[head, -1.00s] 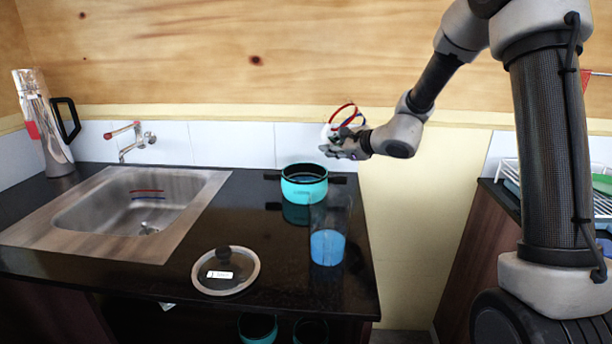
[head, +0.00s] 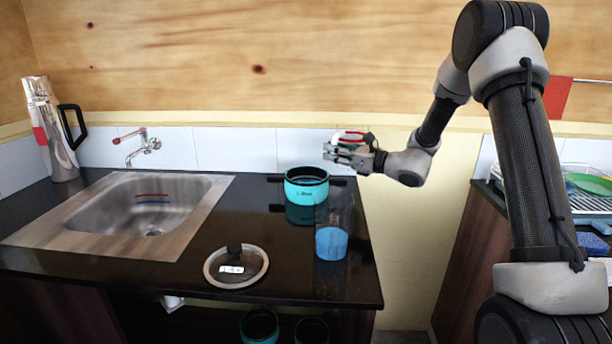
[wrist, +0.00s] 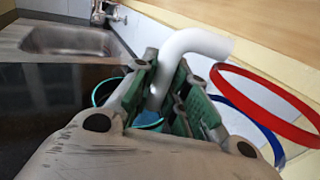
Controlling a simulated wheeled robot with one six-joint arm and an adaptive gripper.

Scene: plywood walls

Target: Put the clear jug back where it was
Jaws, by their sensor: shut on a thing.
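The clear jug (head: 351,134) shows mainly by its red and blue bands; its transparent wall is hard to make out. My gripper (head: 340,157) is shut on the jug's white bent handle (wrist: 178,62), holding it above the counter near the back wall. The wrist view shows the fingers (wrist: 163,108) around the handle and the bands (wrist: 264,92) tilted to the right. The fingers partly hide the jug in the head view.
A teal pot (head: 306,190) stands below and left of my gripper. A transparent vessel with blue in its lower part (head: 331,243) stands nearer the counter's front. A lid (head: 236,268), sink (head: 140,215) and tall flask (head: 50,130) are leftward. A dish rack (head: 590,203) is right.

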